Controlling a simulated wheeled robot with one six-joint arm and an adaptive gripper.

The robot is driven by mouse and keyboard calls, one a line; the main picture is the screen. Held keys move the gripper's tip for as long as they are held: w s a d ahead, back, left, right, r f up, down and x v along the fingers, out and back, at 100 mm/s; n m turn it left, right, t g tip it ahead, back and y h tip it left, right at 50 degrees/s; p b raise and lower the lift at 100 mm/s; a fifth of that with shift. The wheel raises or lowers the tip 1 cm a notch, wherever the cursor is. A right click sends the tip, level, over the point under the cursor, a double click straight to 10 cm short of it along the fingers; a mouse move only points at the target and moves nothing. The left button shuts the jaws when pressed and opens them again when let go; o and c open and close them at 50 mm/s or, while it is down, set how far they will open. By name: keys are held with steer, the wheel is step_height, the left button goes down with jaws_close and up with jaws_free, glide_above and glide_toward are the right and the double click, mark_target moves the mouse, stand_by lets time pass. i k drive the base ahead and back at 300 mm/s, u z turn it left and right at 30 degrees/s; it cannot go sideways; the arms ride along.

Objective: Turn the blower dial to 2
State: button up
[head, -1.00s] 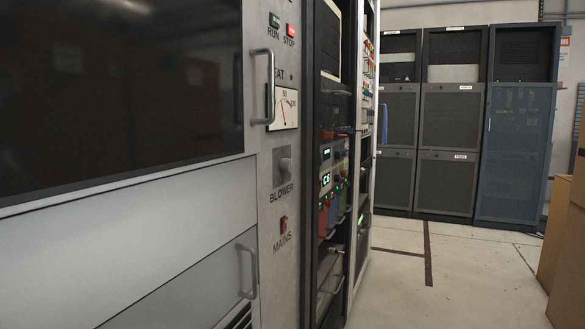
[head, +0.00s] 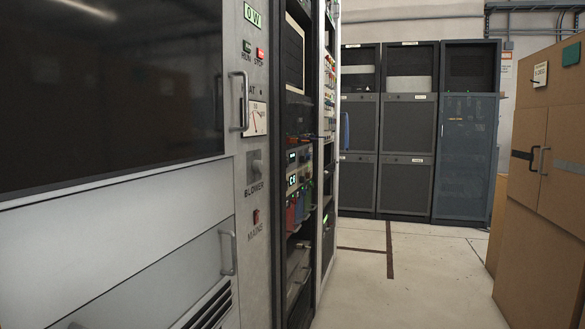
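The blower dial (head: 255,167) is a grey knob on the narrow light-grey control panel (head: 257,205) of the transmitter rack at left. The label BLOWER is printed below it. I see the panel at a steep angle, so the dial's setting and any numbers around it are too small to read. My gripper is not in the head view.
Handles (head: 238,101) stick out. Brown cabinets (head: 545,150) stand at right. Free floor (head: 400,275) lies between; dark racks (head: 409,130) stand behind.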

mark_target(258, 166)
steer(key=z, duration=1.05)
steer(key=i, duration=1.05)
steer(key=u, duration=1.95)
